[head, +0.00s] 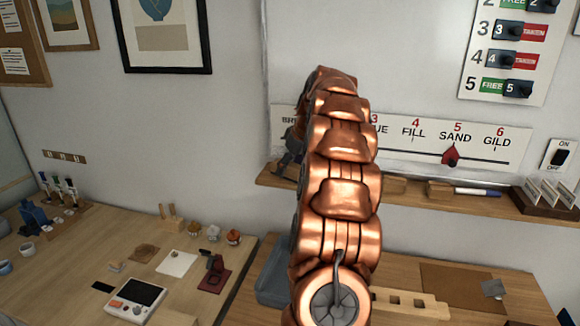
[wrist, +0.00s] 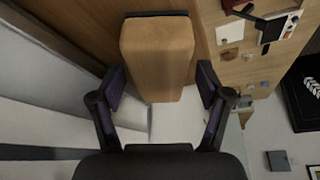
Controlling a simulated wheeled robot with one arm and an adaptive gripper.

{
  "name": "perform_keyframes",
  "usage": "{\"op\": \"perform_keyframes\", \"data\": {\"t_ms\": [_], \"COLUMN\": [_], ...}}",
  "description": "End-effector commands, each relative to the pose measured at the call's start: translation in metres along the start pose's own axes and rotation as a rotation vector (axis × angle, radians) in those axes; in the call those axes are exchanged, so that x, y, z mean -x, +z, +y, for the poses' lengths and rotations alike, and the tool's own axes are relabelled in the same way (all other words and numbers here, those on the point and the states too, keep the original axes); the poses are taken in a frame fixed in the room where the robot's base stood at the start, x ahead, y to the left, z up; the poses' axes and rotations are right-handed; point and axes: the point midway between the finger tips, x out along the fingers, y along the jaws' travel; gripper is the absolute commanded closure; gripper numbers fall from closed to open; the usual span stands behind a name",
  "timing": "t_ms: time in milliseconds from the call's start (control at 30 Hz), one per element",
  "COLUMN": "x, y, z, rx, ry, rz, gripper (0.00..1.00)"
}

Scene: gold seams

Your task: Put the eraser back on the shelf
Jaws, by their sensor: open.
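In the wrist view the eraser (wrist: 157,58) is a tan wooden block with a thin dark layer along its far edge. It lies between the fingertips of my open gripper (wrist: 160,78), with a visible gap at each side toward the near end. In the head view my gripper (head: 290,150) shows only in part beside my copper arm, at the left end of the wooden shelf (head: 408,201). The eraser is hidden there. Wood lies around the eraser's far part in the wrist view; I cannot tell whether it rests on the shelf.
A wooden block (head: 439,190) and a marker (head: 478,192) lie on the shelf, with a card holder (head: 545,200) at its right end. A sliding-scale sign (head: 430,140) hangs above. The left table (head: 60,290) holds small tools and a screen device (head: 136,299).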

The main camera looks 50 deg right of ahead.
Motion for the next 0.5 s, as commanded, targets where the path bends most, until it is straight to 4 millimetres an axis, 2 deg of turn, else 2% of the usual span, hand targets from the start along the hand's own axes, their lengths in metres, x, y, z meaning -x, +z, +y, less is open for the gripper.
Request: {"op": "perform_keyframes", "data": {"t_ms": [167, 500], "x": [0.007, 0.044], "y": [-0.001, -0.001], "z": [0.001, 0.001], "rx": [0.001, 0.000], "ry": [0.003, 0.002], "rz": [0.002, 0.003], "gripper": [0.24, 0.24]}}
